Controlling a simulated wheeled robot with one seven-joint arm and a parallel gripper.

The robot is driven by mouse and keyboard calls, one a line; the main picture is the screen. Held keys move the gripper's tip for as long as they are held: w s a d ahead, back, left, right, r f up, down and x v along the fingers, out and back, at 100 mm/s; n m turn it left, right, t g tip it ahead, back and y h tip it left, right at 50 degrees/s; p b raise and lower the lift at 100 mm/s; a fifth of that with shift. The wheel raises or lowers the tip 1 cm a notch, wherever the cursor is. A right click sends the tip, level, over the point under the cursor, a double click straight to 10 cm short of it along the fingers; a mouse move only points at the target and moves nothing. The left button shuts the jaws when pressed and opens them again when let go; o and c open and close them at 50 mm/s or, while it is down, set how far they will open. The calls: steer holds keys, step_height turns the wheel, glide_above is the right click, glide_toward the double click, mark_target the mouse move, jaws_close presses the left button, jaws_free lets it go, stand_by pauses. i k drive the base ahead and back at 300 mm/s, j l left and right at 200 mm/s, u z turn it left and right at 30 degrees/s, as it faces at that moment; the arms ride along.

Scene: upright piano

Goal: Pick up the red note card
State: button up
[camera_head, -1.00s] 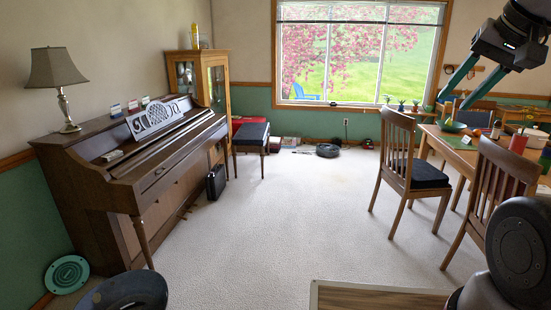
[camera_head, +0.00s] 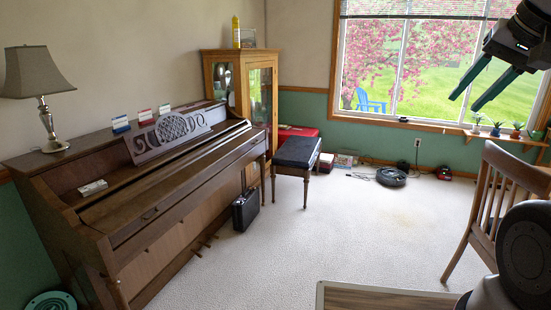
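The red note card (camera_head: 145,116) stands on top of the upright piano (camera_head: 180,168), behind the left part of the music stand. It is the middle one of three small cards in a row, between a blue-and-white card (camera_head: 121,125) and a greenish one (camera_head: 164,109). My gripper (camera_head: 466,101) hangs at the upper right in front of the window, far from the piano. Its two dark teal fingers are apart with nothing visible between them.
A table lamp (camera_head: 43,98) stands at the piano's left end. A black-topped bench (camera_head: 298,152) and a black case (camera_head: 245,209) stand near its right end. A wooden chair (camera_head: 484,205) is at the right. The carpet (camera_head: 330,235) between is largely clear.

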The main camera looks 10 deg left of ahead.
mark_target(146, 116)
steer(key=i+j+u, duration=0.1)
steer(key=i+u, duration=0.35)
steer(key=i, duration=0.4)
steer(key=i+l+u, duration=0.2)
steer(key=i+u, duration=0.3)
steer(key=i, duration=0.35)
steer(key=i+u, duration=0.35)
steer(key=u, duration=0.15)
steer(key=i+l+u, duration=0.25)
steer(key=u, duration=0.25)
steer(key=i+l+u, duration=0.35)
steer(key=u, duration=0.15)
steer(key=i+l+u, duration=0.2)
steer(key=u, duration=0.15)
steer(key=i+l+u, duration=0.15)
steer(key=u, duration=0.25)
steer(key=i+l+u, duration=0.1)
steer(key=l+u, duration=0.25)
